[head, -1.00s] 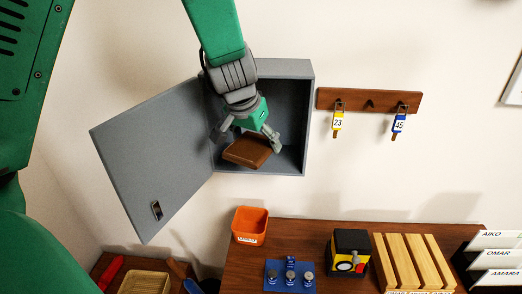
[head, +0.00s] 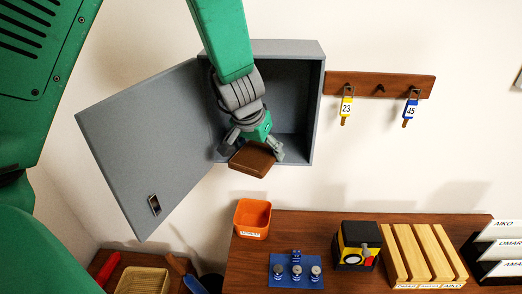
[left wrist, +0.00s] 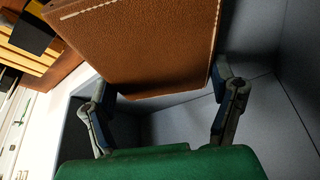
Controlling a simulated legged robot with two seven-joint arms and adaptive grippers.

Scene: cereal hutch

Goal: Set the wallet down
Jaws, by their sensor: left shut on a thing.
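The brown wallet (head: 252,159) is held by my left gripper (head: 250,147) in front of the open grey wall cabinet, near its lower front edge. In the left wrist view the stitched brown wallet (left wrist: 150,45) fills the upper middle, between the two fingers of my left gripper (left wrist: 165,105). The fingers are shut on its sides. The cabinet (head: 298,115) has its door (head: 150,140) swung wide to the left. The part of the cabinet interior behind my arm is hidden. My right gripper is not in view.
A key rack (head: 380,84) with tagged keys hangs right of the cabinet. Below, a wooden table holds an orange bin (head: 252,218), a blue board with knobs (head: 296,271), a yellow-black device (head: 357,245) and a slatted wooden rack (head: 424,255). Bare table shows between them.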

